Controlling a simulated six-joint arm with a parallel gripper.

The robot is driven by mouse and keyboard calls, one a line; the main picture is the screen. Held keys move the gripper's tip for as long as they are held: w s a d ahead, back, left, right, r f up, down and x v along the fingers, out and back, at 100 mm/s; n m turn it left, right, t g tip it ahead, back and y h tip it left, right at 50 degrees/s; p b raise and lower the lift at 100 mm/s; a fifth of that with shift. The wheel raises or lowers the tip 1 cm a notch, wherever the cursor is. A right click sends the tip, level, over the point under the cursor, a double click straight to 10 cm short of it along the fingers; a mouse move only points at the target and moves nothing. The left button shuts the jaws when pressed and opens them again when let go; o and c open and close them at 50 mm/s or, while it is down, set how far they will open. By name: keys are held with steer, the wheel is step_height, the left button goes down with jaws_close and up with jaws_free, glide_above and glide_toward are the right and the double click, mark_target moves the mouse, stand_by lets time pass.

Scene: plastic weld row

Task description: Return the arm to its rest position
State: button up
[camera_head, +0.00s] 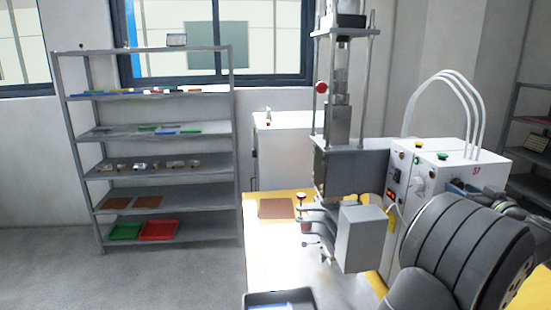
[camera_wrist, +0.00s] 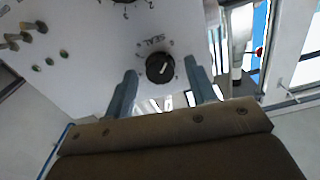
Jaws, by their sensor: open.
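My gripper (camera_wrist: 161,76) shows in the wrist view with its two blue-grey fingers apart and nothing held between them. A black rotary knob (camera_wrist: 160,68) marked SEAL on a white panel (camera_wrist: 85,60) appears between the fingertips. How far the fingers are from the knob is hard to tell. In the head view my dark grey arm fills the lower right, in front of the white control box (camera_head: 438,170) of the welding machine. The gripper's fingers are not clearly visible there.
The press column (camera_head: 340,125) stands over a yellow-edged table (camera_head: 262,250) holding a brown mat (camera_head: 276,208). A dark tray (camera_head: 262,300) with something blue is at the front. White hoses (camera_head: 445,82) arch above the box. A shelf rack (camera_head: 150,48) stands left; floor before it is clear.

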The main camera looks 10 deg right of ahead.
steer(key=m, duration=0.9)
steer(key=shift+m, duration=0.4)
stand_by(0.4)
steer(key=n, duration=0.9)
steer(key=shift+n, duration=0.3)
stand_by(0.6)
